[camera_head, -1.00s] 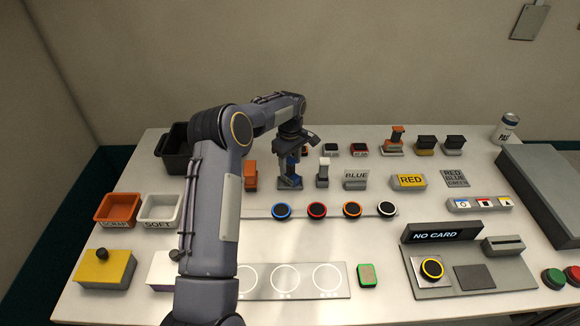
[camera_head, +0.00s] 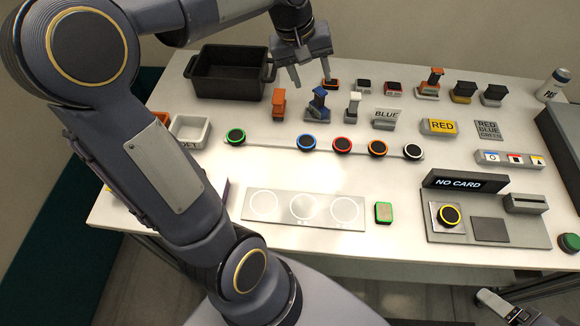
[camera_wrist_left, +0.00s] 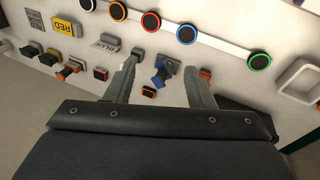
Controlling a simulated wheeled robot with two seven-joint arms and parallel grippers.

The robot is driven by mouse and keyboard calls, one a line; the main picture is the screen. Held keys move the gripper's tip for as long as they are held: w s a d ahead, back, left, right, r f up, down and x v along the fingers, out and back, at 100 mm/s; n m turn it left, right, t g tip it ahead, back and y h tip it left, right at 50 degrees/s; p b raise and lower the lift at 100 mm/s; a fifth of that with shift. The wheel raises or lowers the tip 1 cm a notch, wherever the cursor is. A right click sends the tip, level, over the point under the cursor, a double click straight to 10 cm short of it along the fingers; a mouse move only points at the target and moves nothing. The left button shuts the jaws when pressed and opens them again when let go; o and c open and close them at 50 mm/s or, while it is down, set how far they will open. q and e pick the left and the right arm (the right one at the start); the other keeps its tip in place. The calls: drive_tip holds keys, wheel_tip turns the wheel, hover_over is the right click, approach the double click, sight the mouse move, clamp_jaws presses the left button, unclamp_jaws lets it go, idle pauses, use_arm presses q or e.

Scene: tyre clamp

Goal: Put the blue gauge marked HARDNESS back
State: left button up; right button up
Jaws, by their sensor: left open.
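The blue gauge (camera_head: 318,104) stands upright on a small dark base in the row of gauges at the back middle of the table. Its HARDNESS lettering cannot be read. My left gripper (camera_head: 313,85) is open and empty, above and behind the blue gauge, apart from it. In the left wrist view, the blue gauge (camera_wrist_left: 160,74) shows between the two spread fingers (camera_wrist_left: 162,88), farther off than the fingertips.
A black bin (camera_head: 232,72) is behind left. A strip of coloured round buttons (camera_head: 341,145) runs in front.

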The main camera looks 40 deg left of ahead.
use_arm(q)
drive_tip(key=s+d+f+m+t, duration=0.1)
drive_tip(key=s+d+m, duration=0.1)
drive_tip(key=s, duration=0.4)
drive_tip(key=s+d+f+m+h, duration=0.1)
drive_tip(key=s+d+f+m, duration=0.1)
drive_tip(key=s+d, duration=0.2)
drive_tip(key=s+d+f+m+t+h, duration=0.1)
drive_tip(key=s+d+f+m, duration=0.1)
drive_tip(key=s, duration=0.8)
drive_tip(key=shift+d+f+t, duration=0.25)
drive_tip(key=shift+d+t, duration=0.05)
drive_tip(key=shift+d, duration=0.5)
